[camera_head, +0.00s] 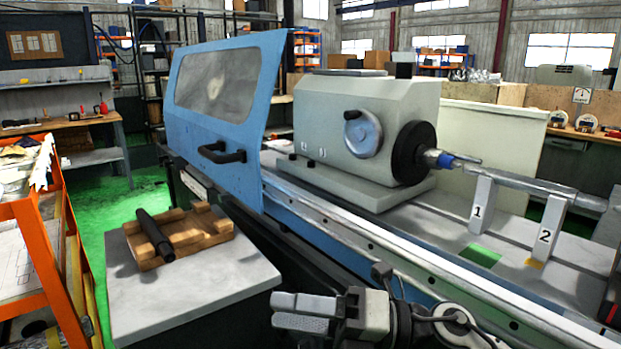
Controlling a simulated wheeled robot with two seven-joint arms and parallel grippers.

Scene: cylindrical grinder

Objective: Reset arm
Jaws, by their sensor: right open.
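My right gripper (304,311) shows at the bottom centre, in front of the grinder's bed rail. Its two grey fingers point left and stand apart with nothing between them. It is to the right of the small grey table and apart from it. My left gripper is not in view. The cylindrical grinder (345,120) fills the middle, with a cream headstock and a dark round chuck (412,153). A metal shaft (530,184) runs from the chuck to the right, above supports marked 1 (481,205) and 2 (547,228).
A grey table (190,305) at lower left holds a wooden cradle (205,228) with a black cylindrical part (155,236) lying across it. An orange rack (40,255) stands at the left edge. The blue guard door (222,115) stands beside the headstock. Green floor shows behind the table.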

